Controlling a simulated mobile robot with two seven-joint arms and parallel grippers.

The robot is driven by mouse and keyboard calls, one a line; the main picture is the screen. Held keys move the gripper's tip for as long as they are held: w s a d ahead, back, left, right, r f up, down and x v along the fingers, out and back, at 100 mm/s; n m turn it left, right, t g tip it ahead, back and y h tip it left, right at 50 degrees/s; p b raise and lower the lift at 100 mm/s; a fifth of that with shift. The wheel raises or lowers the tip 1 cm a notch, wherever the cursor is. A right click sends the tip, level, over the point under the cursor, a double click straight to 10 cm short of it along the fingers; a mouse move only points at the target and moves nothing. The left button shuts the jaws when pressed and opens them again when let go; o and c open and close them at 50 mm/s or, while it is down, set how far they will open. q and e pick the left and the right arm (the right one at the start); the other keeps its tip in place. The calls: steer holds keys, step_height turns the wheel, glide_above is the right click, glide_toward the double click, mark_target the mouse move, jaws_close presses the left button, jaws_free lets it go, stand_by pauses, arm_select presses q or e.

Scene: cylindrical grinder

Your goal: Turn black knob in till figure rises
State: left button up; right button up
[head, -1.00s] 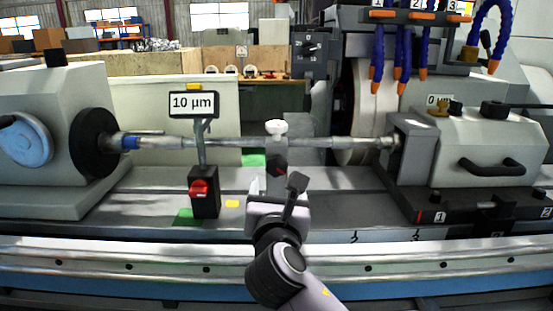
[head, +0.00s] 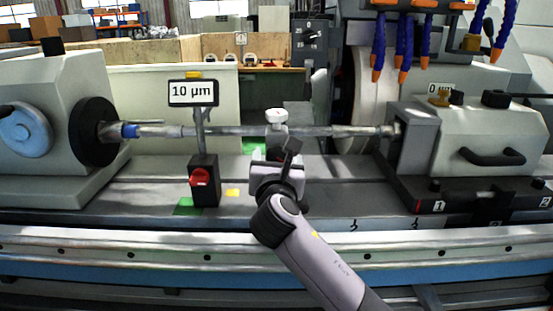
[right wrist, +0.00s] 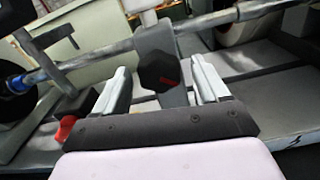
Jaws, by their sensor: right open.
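The black knob (right wrist: 159,76) is faceted with a red mark, on the front of a grey steady rest (right wrist: 153,39) at the middle of the long workpiece shaft. In the right wrist view it appears between the two light fingers of my right gripper (right wrist: 160,84), which are open with a visible gap on each side. In the head view my right gripper (head: 275,163) is in front of the steady rest and mostly hides the knob. A display (head: 193,93) reads "10 µm". My left gripper is not in view.
The shaft (head: 235,131) runs between the black chuck (head: 94,131) and the right tailstock (head: 468,140). A black box (head: 204,180) with a red knob carries the display, left of my gripper. Blue coolant hoses (head: 402,45) hang at upper right.

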steer(key=c, duration=1.1)
steer(key=m, duration=0.2)
steer(key=shift+m+p, duration=0.3)
steer(key=shift+p, duration=0.1)
steer(key=shift+a+m, duration=0.1)
steer(key=shift+m, duration=1.9)
